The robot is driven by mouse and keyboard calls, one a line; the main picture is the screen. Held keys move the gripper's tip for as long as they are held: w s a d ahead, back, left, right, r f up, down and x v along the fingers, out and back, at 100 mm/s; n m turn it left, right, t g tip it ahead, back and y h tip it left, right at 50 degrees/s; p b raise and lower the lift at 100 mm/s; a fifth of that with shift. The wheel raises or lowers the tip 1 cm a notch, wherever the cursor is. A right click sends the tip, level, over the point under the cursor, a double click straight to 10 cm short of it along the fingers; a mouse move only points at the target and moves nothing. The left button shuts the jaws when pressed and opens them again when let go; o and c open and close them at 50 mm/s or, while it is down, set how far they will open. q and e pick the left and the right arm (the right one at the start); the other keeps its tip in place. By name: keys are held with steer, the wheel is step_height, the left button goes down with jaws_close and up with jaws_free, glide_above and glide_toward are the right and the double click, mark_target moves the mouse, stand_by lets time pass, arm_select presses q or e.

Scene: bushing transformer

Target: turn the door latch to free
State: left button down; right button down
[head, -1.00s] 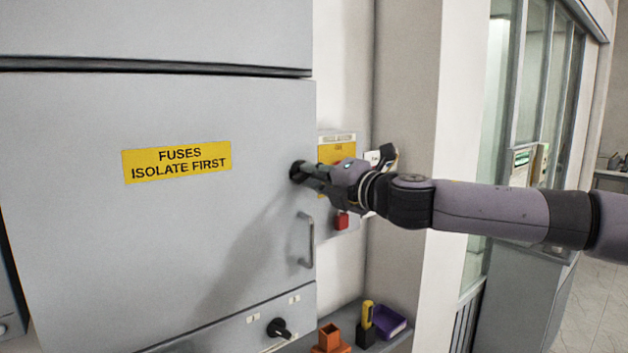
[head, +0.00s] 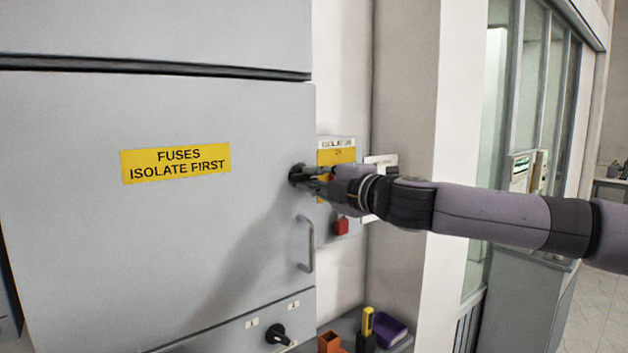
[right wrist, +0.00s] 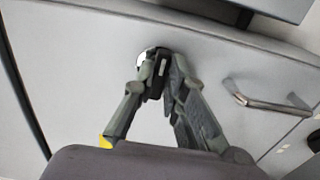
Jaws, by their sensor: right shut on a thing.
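The grey cabinet door (head: 110,240) carries a yellow sign reading "FUSES ISOLATE FIRST" (head: 175,162). The dark door latch (head: 297,175) is at the door's right edge, above the bar handle (head: 307,244). My right gripper (head: 305,176) reaches in from the right and is shut on the latch. In the right wrist view the fingers (right wrist: 160,82) close on both sides of the black latch knob (right wrist: 156,72), in front of a pale round plate. The fingers partly hide the latch. My left gripper is not in view.
An isolator box (head: 337,152) with a red part (head: 341,226) is on the wall behind my wrist. Below are a black rotary knob (head: 276,333), an orange holder (head: 330,340), a yellow-topped tool (head: 367,322) and a purple bin (head: 388,330). A glazed partition is at right.

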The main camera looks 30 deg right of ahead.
steer(key=c, duration=1.6)
jaws_free()
steer(key=shift+c, duration=0.2)
steer(key=shift+o, duration=0.2)
steer(key=s, duration=1.2)
steer(key=shift+d, duration=0.45)
